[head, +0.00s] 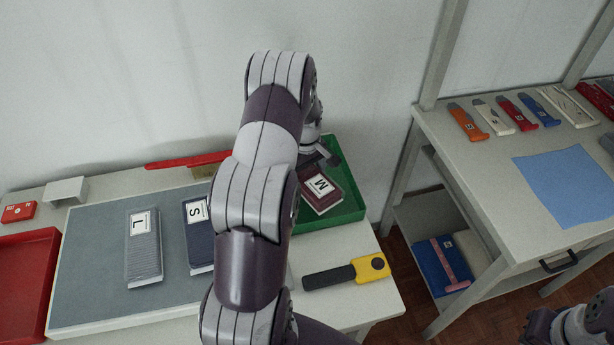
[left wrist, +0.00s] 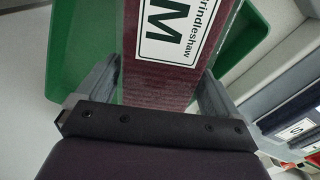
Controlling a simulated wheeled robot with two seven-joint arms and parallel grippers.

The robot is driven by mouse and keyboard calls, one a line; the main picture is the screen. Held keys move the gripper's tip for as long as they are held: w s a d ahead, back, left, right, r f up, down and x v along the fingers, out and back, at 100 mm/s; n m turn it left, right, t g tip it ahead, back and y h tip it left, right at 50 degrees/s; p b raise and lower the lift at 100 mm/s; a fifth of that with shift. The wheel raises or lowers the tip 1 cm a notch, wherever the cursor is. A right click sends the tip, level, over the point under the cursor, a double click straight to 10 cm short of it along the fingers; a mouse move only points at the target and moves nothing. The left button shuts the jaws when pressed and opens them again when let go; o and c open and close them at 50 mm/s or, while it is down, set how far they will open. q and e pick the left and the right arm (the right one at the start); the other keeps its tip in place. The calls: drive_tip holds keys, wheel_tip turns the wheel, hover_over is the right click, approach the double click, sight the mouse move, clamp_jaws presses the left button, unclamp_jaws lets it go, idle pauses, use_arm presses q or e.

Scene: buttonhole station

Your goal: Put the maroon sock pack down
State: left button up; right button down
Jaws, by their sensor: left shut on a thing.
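The maroon sock pack (head: 322,202) has a white label with an M and is at the green tray (head: 351,213), within its outline in the head view. My left gripper (head: 318,160) is shut on the pack, mostly hidden behind my arm. In the left wrist view the pack (left wrist: 150,88) lies between the two grey fingers of the gripper (left wrist: 160,85), with green tray walls (left wrist: 75,50) beyond. I cannot tell whether the pack touches the tray floor. Part of my right arm shows at the bottom right of the head view; its fingers do not show.
A grey sock pack marked L (head: 144,247) and a navy one marked S (head: 198,240) lie on a grey mat (head: 95,260). A yellow and black tool (head: 345,272) lies in front of the tray. A red tray (head: 25,285) is at left. A second table (head: 490,170) stands right, across a gap.

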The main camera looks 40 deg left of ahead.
use_arm(q)
drive_tip(key=w+a+f, duration=0.3)
drive_tip(key=w, duration=0.1)
drive_tip(key=shift+w+p, duration=0.1)
drive_tip(key=shift+p, duration=0.25)
wheel_tip(320, 180, down, 4)
drive_tip(key=shift+r+p, duration=0.1)
drive_tip(key=shift+p, duration=0.45)
drive_tip(key=shift+f, duration=0.3)
drive_tip(key=o, duration=0.9)
drive_tip(key=shift+c, duration=0.2)
